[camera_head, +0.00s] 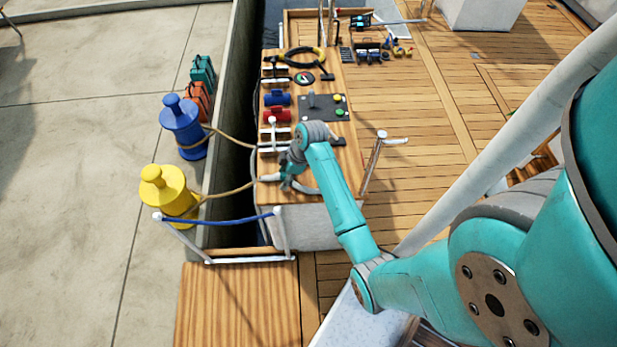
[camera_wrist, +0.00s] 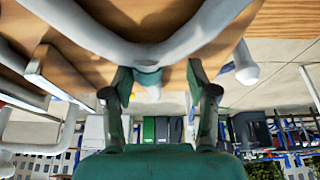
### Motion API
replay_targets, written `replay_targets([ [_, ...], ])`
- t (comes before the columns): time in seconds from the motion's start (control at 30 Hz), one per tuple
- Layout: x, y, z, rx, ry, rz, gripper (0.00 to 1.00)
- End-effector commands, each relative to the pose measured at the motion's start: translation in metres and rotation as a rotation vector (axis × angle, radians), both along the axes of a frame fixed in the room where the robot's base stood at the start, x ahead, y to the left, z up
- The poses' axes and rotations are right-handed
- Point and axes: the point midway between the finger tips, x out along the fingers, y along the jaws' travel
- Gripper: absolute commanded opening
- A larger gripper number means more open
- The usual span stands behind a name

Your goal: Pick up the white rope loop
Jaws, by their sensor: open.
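The white rope loop (camera_head: 257,162) lies at the near end of the wooden bench top, partly hidden behind my arm in the head view. In the wrist view the rope (camera_wrist: 90,38) is large and close, curving across the top of the picture. My gripper (camera_head: 287,178) is low over the bench end, beside the loop. In the wrist view my gripper (camera_wrist: 157,76) is open, its two fingers apart, with the rope just past the fingertips. A small pale, rounded end shows between the fingers. I cannot tell whether the fingers touch the rope.
A yellow bollard (camera_head: 170,190) and a blue bollard (camera_head: 183,125) stand on the dock at left, with tan ropes running to the boat. A dark panel with buttons (camera_head: 325,107) and coloured handles share the bench. A white-capped post (camera_head: 373,160) stands right.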

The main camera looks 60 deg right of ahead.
Motion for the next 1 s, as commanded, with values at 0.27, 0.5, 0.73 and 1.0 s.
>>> replay_targets([
  [0.27, 0.001, 0.001, -0.002, 0.0, 0.0, 0.0, 0.56],
  [0.5, 0.0, 0.001, -0.002, 0.001, 0.001, -0.001, 0.0],
  [0.73, 0.0, 0.001, -0.002, 0.001, 0.001, 0.0, 0.0],
  [1.0, 0.001, 0.0, 0.024, -0.003, -0.004, 0.0, 0.0],
])
